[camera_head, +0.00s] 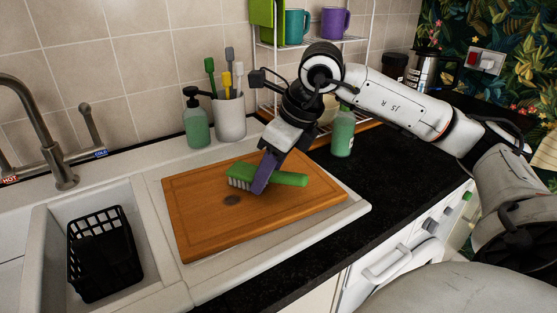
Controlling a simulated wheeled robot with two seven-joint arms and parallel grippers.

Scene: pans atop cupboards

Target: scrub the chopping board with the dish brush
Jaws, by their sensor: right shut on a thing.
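The wooden chopping board (290,204) lies flat on the drainer beside the sink, with a dark stain (232,200) left of its middle. My right gripper (262,179) is shut on the green dish brush (288,179), its purple-grey fingers around the brush near its head. The brush lies roughly level over the board's upper middle, bristles (236,183) facing down to the left of the fingers. The bristles look close to or touching the board; I cannot tell which. The stain lies just in front of the bristles. My left gripper is not in view.
A green soap bottle (196,122) and a white holder (230,117) with several brushes stand behind the board. Another green bottle (343,134) stands behind right, near a wire rack with mugs. A black basket (103,254) sits in the sink, left. The black worktop (400,165) at right is clear.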

